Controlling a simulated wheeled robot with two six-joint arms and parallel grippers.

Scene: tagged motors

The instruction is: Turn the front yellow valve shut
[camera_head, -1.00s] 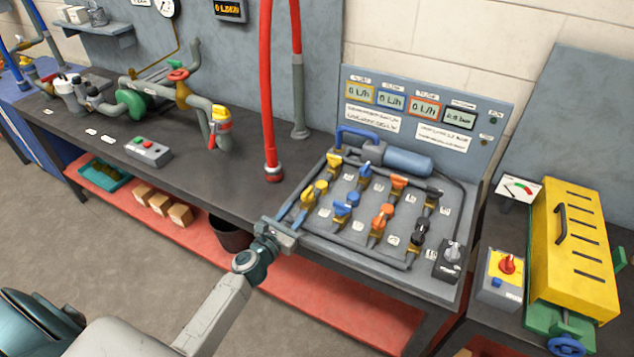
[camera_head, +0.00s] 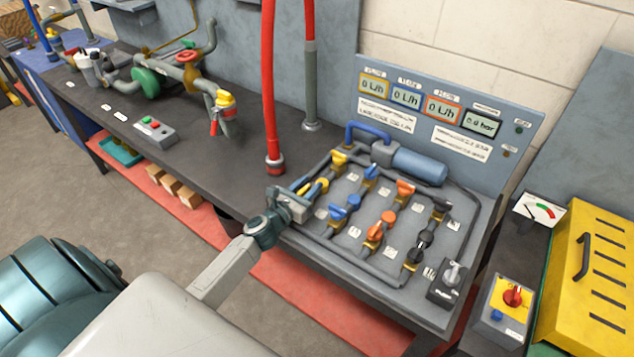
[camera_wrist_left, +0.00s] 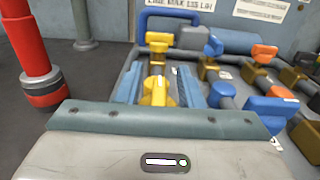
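The front yellow valve (camera_head: 319,187) is on the left column of the grey valve panel (camera_head: 352,262), near its left edge. My left gripper (camera_head: 308,187) is at this valve, reaching in from the left front. In the left wrist view the gripper (camera_wrist_left: 159,75) is open, with one blue finger on each side of the front yellow valve (camera_wrist_left: 156,92). Gaps show between the fingers and the handle. The rear yellow valve (camera_head: 339,158) sits behind it and also shows in the wrist view (camera_wrist_left: 159,39). My right gripper is not in view.
Blue valves (camera_head: 345,206), orange valves (camera_head: 382,224) and black valves stand to the right on the panel. A red vertical hose (camera_head: 270,100) rises just left of the panel. Flow displays (camera_head: 406,97) stand behind. The dark bench (camera_head: 195,165) at left has free room.

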